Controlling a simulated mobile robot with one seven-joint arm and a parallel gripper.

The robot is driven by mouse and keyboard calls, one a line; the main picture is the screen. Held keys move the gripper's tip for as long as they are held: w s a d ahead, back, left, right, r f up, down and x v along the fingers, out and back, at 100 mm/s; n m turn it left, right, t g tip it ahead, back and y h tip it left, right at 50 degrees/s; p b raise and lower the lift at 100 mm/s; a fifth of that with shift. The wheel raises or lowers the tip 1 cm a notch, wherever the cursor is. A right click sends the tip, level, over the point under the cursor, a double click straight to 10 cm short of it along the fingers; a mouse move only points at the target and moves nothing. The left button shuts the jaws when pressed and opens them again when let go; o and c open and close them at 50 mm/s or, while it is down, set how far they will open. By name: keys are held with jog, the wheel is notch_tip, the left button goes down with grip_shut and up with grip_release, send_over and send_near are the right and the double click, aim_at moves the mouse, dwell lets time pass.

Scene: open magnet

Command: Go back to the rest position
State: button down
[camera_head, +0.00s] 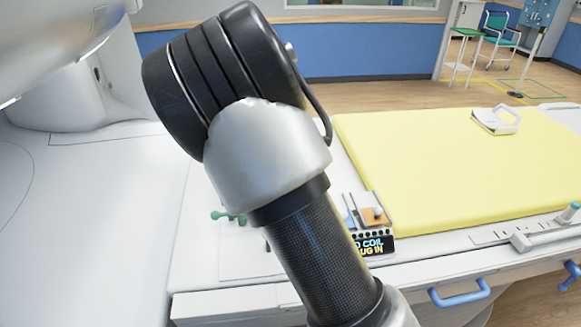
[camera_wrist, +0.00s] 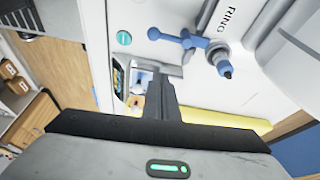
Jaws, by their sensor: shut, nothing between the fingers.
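My gripper (camera_wrist: 160,98) shows in the wrist view as a dark bar with its fingers together at the middle. It is shut and empty. Beyond the fingers is the white scanner surface with a blue lever (camera_wrist: 183,39). In the head view my arm, silver and black, rises through the middle of the picture and is bent at its upper joint. My gripper is not visible in the head view.
A yellow mattress (camera_head: 450,165) lies on the white table at the right, with a white coil (camera_head: 496,120) on it. A small display (camera_head: 373,246) sits beside my arm, near a green-knobbed part (camera_head: 228,216). A blue handle (camera_head: 460,293) is at the front edge. Open floor lies beyond.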

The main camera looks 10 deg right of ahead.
jog(key=s+d+r+n+t+y+p, duration=0.1)
jog(key=s+r+n+t+y+p, duration=0.1)
jog(key=s+r+n, duration=0.6)
jog(key=s+d+r+n+t+y+p, duration=0.1)
jog(key=s+r+n, duration=0.8)
jog(key=s, duration=0.9)
notch_tip(320, 180, up, 2)
jog(key=shift+d+r+t+y+p, duration=0.25)
jog(key=shift+d+t+y+p, duration=0.3)
jog(key=shift+t, duration=0.55)
jog(key=shift+s+d, duration=0.1)
